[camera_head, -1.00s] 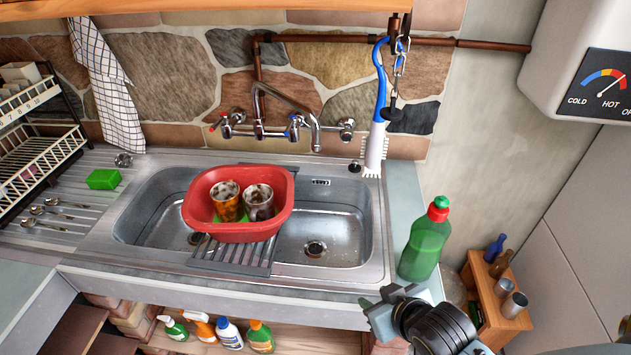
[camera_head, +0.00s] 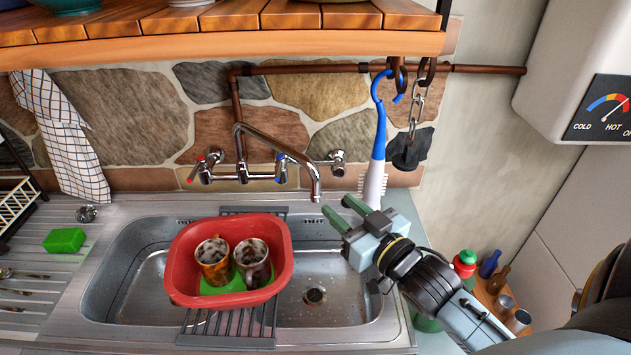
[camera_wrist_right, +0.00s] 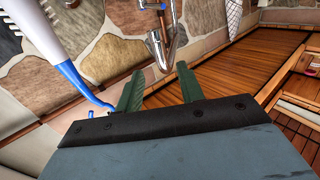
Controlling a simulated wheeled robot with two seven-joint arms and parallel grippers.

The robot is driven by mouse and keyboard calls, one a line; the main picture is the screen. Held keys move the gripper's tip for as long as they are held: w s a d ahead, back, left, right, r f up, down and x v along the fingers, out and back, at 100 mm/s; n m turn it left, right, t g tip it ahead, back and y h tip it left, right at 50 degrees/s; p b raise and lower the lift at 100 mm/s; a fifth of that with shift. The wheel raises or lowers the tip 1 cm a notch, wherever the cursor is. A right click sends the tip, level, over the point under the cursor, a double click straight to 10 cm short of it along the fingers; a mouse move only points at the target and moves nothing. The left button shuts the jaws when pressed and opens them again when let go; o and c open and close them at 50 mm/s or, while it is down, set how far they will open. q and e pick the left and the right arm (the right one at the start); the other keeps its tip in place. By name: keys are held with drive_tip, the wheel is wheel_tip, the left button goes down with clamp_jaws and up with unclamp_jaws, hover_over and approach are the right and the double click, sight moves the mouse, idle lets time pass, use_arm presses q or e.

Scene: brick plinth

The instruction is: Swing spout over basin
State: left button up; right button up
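The chrome spout (camera_head: 278,146) rises from the wall tap and reaches forward and right, its outlet hanging over the back right part of the steel basin (camera_head: 345,290). My right gripper (camera_head: 338,207), with green fingers, is open and empty in front of the spout's outlet and slightly right of it. In the right wrist view the spout (camera_wrist_right: 158,45) shows ahead of the spread fingers (camera_wrist_right: 158,72), apart from them. My left gripper is not in view.
A red tub (camera_head: 277,270) with two dirty mugs sits over the basin on a drain rack. A blue and white brush (camera_head: 378,150) and a chain with a plug hang just behind my right gripper. A wooden shelf (camera_head: 240,42) overhangs the wall. A green bottle stands right, partly hidden by my arm.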

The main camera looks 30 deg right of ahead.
sight(319, 188)
drive_tip(key=w, duration=0.5)
drive_tip(key=w+p, duration=0.1)
drive_tip(key=w, duration=0.2)
drive_tip(key=shift+a, duration=0.25)
drive_tip(key=shift+w, duration=0.35)
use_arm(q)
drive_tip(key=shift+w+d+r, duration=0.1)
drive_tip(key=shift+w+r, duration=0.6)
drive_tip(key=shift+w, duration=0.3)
use_arm(e)
clamp_jaws()
